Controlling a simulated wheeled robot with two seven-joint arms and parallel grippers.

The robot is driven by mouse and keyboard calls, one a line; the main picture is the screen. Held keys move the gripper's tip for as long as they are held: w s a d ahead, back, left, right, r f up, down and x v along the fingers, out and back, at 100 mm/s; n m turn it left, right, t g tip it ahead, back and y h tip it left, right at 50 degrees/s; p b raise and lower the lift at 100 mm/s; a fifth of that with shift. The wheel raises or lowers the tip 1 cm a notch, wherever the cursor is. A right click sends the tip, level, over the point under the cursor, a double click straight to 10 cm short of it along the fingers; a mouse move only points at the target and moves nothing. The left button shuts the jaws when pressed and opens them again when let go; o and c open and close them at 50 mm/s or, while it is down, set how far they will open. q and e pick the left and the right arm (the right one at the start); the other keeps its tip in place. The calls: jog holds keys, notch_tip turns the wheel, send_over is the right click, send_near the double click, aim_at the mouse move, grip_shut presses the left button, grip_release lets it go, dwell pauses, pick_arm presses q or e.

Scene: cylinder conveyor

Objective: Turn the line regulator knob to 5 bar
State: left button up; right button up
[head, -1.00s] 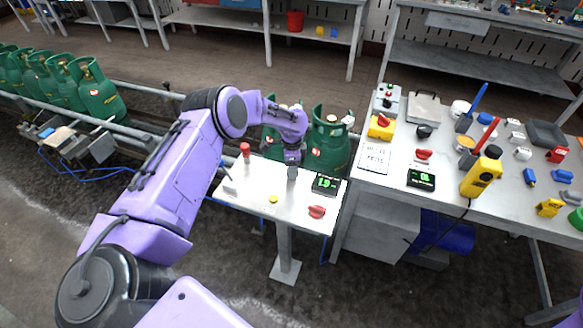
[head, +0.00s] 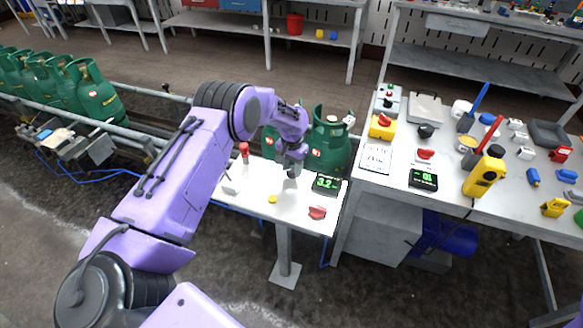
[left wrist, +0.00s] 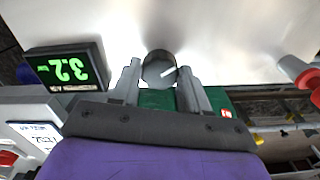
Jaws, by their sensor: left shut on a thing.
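The line regulator knob (left wrist: 159,66) is dark and round with a white pointer line. In the left wrist view it sits between the two fingers of my left gripper (left wrist: 160,84), which is shut on it. In the head view the gripper (head: 292,168) comes down over the small white table and mostly hides the knob. A black display (head: 327,185) beside it shows 3.2 in green digits. The display also shows upside down in the left wrist view (left wrist: 68,68). My right gripper is not in view.
Green gas cylinders (head: 330,145) stand behind. A larger bench on the right holds another display (head: 423,179) and several tools.

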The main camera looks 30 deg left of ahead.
pick_arm(q)
jog(key=n, duration=0.4)
jog(key=shift+s+d+f+n, duration=0.1)
jog(key=shift+d+f+n, duration=0.1)
jog(key=shift+n, duration=2.3)
jog(key=shift+a, duration=0.1)
jog(key=o, duration=1.1)
jog(key=shift+c, duration=0.2)
jog(key=shift+w, duration=0.2)
